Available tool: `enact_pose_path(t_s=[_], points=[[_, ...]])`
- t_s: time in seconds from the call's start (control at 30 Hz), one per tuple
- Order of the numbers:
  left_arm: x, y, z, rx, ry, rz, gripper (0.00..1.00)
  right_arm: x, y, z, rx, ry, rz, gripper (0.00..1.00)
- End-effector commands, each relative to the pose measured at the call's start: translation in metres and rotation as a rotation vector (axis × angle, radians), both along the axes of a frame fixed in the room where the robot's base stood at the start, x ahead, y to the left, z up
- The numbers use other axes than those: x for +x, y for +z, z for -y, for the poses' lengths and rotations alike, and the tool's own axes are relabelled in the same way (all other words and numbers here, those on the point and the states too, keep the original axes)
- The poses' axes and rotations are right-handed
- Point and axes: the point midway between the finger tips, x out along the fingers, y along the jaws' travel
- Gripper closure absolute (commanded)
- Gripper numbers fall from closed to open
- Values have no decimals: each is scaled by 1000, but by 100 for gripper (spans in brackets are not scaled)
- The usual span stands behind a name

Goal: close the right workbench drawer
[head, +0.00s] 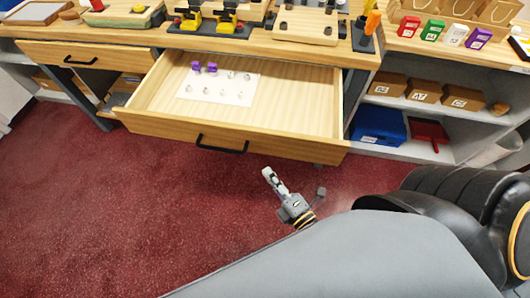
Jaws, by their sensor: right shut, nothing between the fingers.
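The right workbench drawer (300,143) is pulled well out from under the workbench top (345,50). Its wooden front faces me and carries a black bar handle (221,146). Inside lie a white sheet with small round pieces (225,88) and two small purple pieces (204,67). My right gripper (268,174) is shut and empty. In the picture it is just below the drawer front, to the right of the handle, apart from it. My left gripper is not in view.
Another drawer (90,54) with a black handle is at the left and looks shut. Shelves at the right hold cardboard boxes (424,90), a blue box (379,126) and a red dustpan-like item (429,134). The red floor (120,220) before the drawers is clear.

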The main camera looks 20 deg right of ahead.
Motion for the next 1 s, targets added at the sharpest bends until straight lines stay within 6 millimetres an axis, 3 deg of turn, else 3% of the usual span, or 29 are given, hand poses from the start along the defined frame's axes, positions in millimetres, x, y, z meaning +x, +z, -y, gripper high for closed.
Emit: enact_pose_path(t_s=[0.2, 0.4, 1.0], points=[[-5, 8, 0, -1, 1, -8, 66, 47, 2, -6, -1, 1, 3, 100], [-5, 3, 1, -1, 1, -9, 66, 67, -1, 12, -1, 2, -1, 100], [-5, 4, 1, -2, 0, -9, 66, 77, -1, 18, 2, 0, -2, 100]])
